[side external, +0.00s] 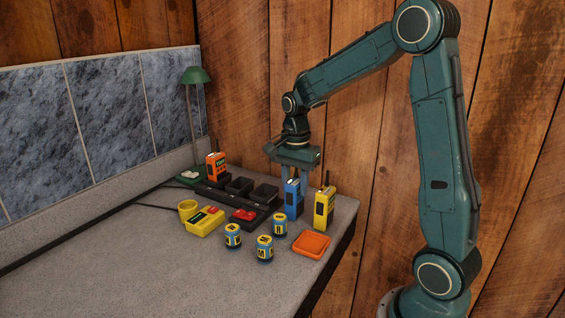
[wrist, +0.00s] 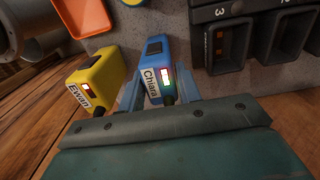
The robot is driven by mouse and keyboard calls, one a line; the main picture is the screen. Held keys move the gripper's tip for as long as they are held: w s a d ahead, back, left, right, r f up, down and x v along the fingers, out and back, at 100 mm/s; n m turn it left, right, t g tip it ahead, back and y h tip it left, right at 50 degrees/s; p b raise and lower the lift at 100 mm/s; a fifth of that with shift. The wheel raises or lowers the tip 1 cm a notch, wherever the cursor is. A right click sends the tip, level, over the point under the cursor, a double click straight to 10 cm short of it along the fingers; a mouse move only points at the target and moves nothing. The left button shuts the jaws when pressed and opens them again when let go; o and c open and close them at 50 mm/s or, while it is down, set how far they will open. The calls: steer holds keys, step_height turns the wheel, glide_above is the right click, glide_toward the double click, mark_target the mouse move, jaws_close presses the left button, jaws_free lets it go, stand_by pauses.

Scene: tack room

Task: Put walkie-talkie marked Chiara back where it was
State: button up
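A blue walkie-talkie labelled Chiara (wrist: 154,78) stands upright toward the right end of the counter; it also shows in the side view (side external: 292,200). My gripper (wrist: 159,88) points down over it, with one finger against each side and no clear gap visible. The gripper also shows in the side view (side external: 294,178). The walkie-talkie's base looks on or very near the counter. A black charging rack (side external: 227,195) has empty slots and an orange walkie-talkie (side external: 215,167) at its far end. Numbered slots of the rack (wrist: 232,12) show in the wrist view.
A yellow walkie-talkie labelled Ewan (wrist: 92,82) stands close beside the blue one. An orange tray (side external: 312,245), several small blue-and-yellow cans (side external: 264,249), a yellow box (side external: 204,222), a red-topped item (side external: 243,215), a yellow cup (side external: 187,209) and a green lamp (side external: 196,75) are around.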

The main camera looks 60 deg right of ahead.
mark_target(296, 182)
steer(key=o, duration=0.3)
step_height(296, 182, up, 12)
steer(key=shift+r, duration=0.2)
stand_by(0.6)
stand_by(0.5)
steer(key=s+a+f+n+t, duration=0.2)
steer(key=s+a+n+t, duration=0.3)
steer(key=s+a+n, duration=0.9)
steer(key=shift+s+f+n+t, duration=0.3)
steer(key=shift+s+f+n, duration=0.1)
steer(key=shift+s+n, duration=1.45)
